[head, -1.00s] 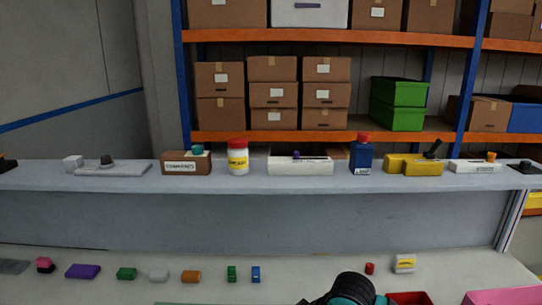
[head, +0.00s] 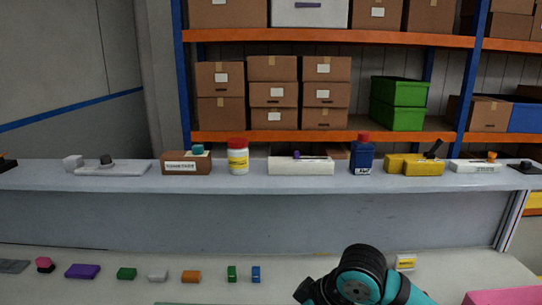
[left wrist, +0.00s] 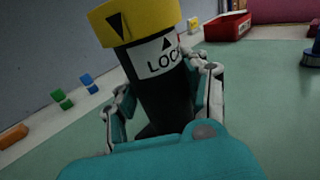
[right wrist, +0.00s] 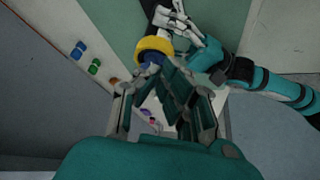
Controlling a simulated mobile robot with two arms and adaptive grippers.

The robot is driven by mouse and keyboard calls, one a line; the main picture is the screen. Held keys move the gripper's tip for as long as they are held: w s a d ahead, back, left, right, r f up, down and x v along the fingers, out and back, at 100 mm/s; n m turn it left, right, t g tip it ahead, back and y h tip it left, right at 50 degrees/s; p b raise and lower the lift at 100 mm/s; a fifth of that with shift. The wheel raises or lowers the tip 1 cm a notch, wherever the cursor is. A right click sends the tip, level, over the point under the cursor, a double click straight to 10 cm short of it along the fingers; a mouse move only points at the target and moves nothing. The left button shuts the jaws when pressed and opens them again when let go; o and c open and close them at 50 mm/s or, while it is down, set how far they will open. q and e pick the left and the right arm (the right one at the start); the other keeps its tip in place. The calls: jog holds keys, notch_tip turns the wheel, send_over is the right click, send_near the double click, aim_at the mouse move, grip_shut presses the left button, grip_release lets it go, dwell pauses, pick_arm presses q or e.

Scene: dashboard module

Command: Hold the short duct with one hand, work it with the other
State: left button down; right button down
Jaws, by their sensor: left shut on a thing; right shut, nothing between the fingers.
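The short duct is a black tube (left wrist: 160,92) with a white label reading "LOC", partly cut off, and a yellow collar (left wrist: 140,18) with a black triangle. My left gripper (left wrist: 165,95) is shut around the black tube, with fingers on both sides. In the right wrist view, the yellow collar (right wrist: 154,46) shows a blue inside, and my left gripper (right wrist: 178,22) is behind it on the tube. My right gripper (right wrist: 165,98) is shut and empty, with its fingers just short of the collar. Neither gripper shows in the head view.
Several small coloured blocks, such as a purple one (head: 83,271) and an orange one (head: 191,277), lie in a row on the table. A red tray (left wrist: 228,26) stands beyond the duct. A raised ledge (head: 250,182) with bottles and boxes runs behind the table.

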dwell(0.3)
pick_arm(q)
jog(key=c, duration=0.6)
grip_release()
jog(key=shift+o, duration=0.2)
jog(key=shift+a, duration=0.1)
